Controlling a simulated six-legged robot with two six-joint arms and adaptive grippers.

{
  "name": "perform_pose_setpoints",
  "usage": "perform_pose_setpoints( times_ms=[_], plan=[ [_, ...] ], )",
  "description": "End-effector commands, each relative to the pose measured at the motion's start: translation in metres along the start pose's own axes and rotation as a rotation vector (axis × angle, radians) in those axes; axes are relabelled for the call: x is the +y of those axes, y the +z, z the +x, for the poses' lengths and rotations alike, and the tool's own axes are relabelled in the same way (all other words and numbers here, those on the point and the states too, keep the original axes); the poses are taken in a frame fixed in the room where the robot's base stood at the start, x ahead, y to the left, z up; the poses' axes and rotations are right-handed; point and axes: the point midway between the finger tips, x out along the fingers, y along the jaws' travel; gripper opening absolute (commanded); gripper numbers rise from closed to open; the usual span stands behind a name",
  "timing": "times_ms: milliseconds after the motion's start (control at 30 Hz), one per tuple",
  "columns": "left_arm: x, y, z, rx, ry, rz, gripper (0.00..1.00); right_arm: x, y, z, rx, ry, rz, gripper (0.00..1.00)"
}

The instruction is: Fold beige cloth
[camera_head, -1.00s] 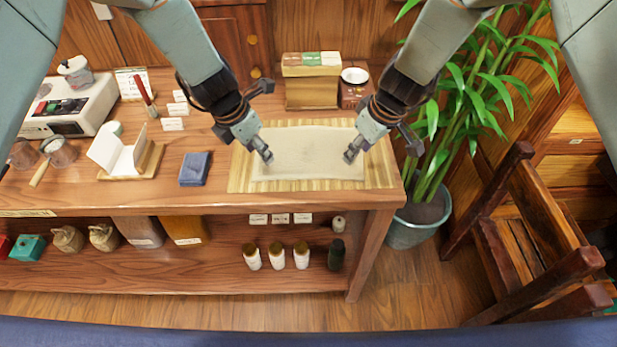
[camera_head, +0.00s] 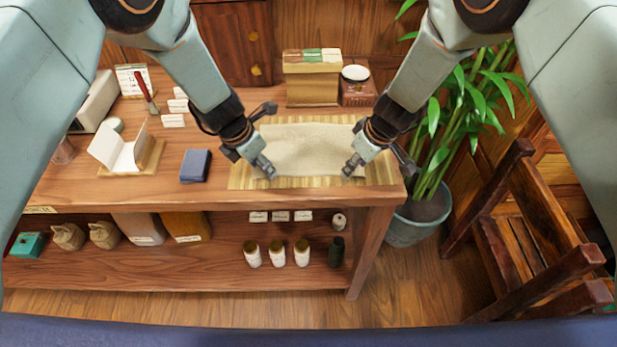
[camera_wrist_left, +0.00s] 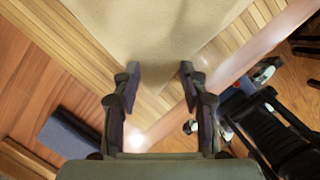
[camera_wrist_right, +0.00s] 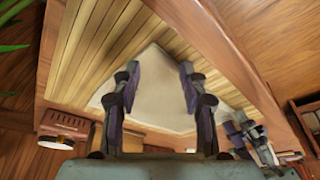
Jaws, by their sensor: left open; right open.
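The beige cloth (camera_head: 312,148) lies flat on a slatted bamboo mat (camera_head: 385,172) on the wooden table. My left gripper (camera_head: 268,172) is open at the cloth's near left corner. In the left wrist view the cloth (camera_wrist_left: 160,30) has a corner between the open fingers (camera_wrist_left: 160,85). My right gripper (camera_head: 350,170) is open at the cloth's near right corner. In the right wrist view a corner of the cloth (camera_wrist_right: 150,75) shows ahead of and between its open fingers (camera_wrist_right: 160,88). Neither gripper holds the cloth.
A folded dark blue cloth (camera_head: 195,166) lies left of the mat. Left of it is a white folded card on a wooden stand (camera_head: 125,150). A box stack (camera_head: 311,80) and a dark red box (camera_head: 357,88) stand behind the mat. A potted bamboo (camera_head: 420,215) stands right of the table.

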Motion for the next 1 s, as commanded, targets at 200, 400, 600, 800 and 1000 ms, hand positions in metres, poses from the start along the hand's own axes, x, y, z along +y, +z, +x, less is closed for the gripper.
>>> perform_pose_setpoints(
  times_ms=[200,400,600,800,1000],
  plan=[
    [-0.0005,-0.0008,0.0017,0.001,-0.001,0.000,0.39,-0.0002,0.0008,0.0016,-0.001,-0.001,0.000,0.38],
    [-0.0006,-0.0010,0.0017,0.001,-0.001,0.000,0.30,-0.0004,0.0008,0.0015,-0.001,-0.001,0.000,0.30],
    [-0.0006,-0.0009,0.0016,0.001,-0.001,0.000,0.22,-0.0003,0.0007,0.0015,-0.001,-0.001,0.000,0.21],
    [-0.0008,-0.0011,0.0021,0.001,-0.001,0.000,0.13,-0.0004,0.0008,0.0019,-0.001,-0.001,0.000,0.13],
    [-0.0008,-0.0011,0.0028,0.002,-0.001,0.000,0.05,-0.0004,0.0008,0.0026,-0.001,-0.001,0.000,0.04]
  ],
)
